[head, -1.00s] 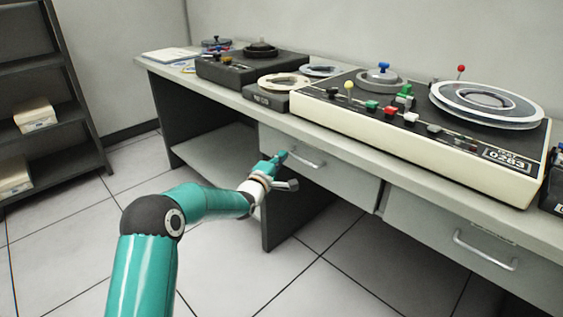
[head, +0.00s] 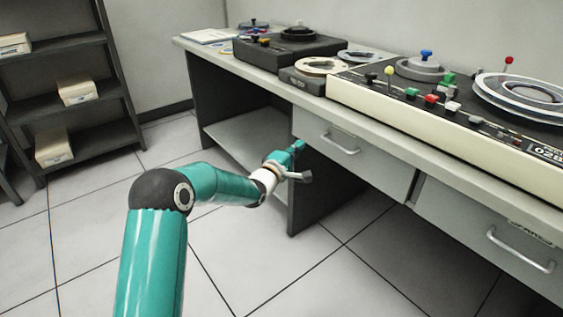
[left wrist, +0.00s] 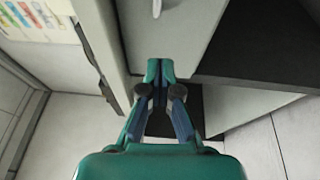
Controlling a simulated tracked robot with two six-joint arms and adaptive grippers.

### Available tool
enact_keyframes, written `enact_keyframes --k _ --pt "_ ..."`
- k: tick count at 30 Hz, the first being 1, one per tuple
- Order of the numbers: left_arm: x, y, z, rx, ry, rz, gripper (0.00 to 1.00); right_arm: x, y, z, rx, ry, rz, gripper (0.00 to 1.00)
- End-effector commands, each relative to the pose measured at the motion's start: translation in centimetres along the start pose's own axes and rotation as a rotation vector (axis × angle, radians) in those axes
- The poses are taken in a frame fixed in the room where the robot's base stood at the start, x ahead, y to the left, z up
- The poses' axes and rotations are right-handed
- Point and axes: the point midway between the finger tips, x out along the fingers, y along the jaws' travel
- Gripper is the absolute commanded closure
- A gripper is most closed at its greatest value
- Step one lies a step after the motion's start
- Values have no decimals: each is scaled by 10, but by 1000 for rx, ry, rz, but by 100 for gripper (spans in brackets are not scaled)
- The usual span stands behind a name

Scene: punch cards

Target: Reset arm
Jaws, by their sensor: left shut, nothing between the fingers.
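My left arm comes in from the lower left in the head view, bent at the elbow. Its gripper (head: 298,147) is in front of the desk, close to the left end of a closed grey drawer (head: 350,150) with a metal handle. In the left wrist view my left gripper (left wrist: 160,70) is shut and empty, its fingertips together near the drawer's edge. I cannot tell whether the tips touch the desk. My right gripper is not in view.
The desk (head: 225,63) carries a large cream and black tape machine (head: 450,135) and a smaller dark one (head: 275,50). A second drawer (head: 470,225) is at the right. Dark shelves (head: 55,105) with pale boxes stand at the left. The floor between is clear.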

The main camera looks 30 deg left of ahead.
Motion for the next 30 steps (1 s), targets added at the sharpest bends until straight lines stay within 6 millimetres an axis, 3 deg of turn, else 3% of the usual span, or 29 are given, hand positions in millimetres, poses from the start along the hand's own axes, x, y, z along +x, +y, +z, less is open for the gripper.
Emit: enact_keyframes --k 6,12,22,26,29,30 --pt "-43 2 -2 -2 4 -2 100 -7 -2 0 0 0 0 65" --pt "-68 1 -3 -1 5 0 100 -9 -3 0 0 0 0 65" --pt "-75 -1 5 -3 -9 0 100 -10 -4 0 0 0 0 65" --pt "-71 -26 34 -27 -54 -40 100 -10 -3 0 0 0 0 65" --pt "-78 -67 68 -73 -95 -124 100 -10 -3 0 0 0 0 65" --pt "-84 -89 81 -91 -106 -179 100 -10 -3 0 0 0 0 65"
